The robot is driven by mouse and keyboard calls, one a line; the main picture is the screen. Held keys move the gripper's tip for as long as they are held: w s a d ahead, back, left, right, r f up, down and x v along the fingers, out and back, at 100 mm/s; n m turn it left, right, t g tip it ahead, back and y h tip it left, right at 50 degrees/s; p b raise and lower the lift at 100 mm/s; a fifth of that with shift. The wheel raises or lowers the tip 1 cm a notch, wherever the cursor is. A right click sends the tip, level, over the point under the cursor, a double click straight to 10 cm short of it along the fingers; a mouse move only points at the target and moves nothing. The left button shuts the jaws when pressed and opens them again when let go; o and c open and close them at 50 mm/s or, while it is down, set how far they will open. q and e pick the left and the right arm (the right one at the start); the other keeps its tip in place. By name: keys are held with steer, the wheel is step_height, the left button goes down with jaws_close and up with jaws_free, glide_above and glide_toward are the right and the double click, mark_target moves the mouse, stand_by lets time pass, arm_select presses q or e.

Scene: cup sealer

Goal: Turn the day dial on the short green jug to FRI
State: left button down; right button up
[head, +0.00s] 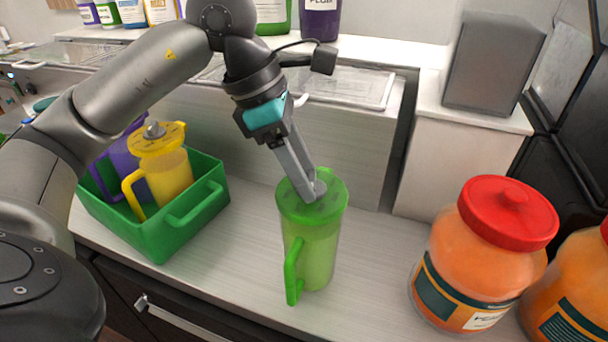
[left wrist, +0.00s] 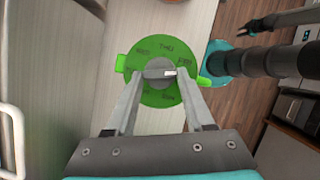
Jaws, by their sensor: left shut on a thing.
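The short green jug (head: 318,252) stands upright on the counter, with its handle towards the front left. Its green lid (head: 335,188) carries day words around a grey dial knob (head: 320,188). My left gripper (head: 311,190) reaches down from above and is shut on the knob. In the left wrist view the fingertips (left wrist: 160,74) close on the knob from both sides at the middle of the lid (left wrist: 158,47). A white mark on the knob points right there. THU is at the top of the lid; the other words are small and partly hidden by the fingers.
A green bin (head: 153,243) holding a yellow jug (head: 167,172) and a purple jug stands to the left. Large orange jars with red lids (head: 508,212) stand to the right. A grey box (head: 490,65) sits behind. The counter around the green jug is clear.

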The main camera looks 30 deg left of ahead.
arm_select(q)
steer(key=shift+s+d+n+t+y, duration=0.1)
steer(key=shift+n+t+y, duration=0.2)
steer(key=shift+n, duration=0.75)
steer(key=shift+n+t+y, duration=0.3)
steer(key=shift+n, duration=0.75)
steer(key=shift+c, duration=1.4)
jaws_free()
steer(key=p+v, duration=0.3)
steer(key=v, duration=1.2)
steer(key=shift+r, duration=0.2)
steer(key=shift+s+d, duration=0.1)
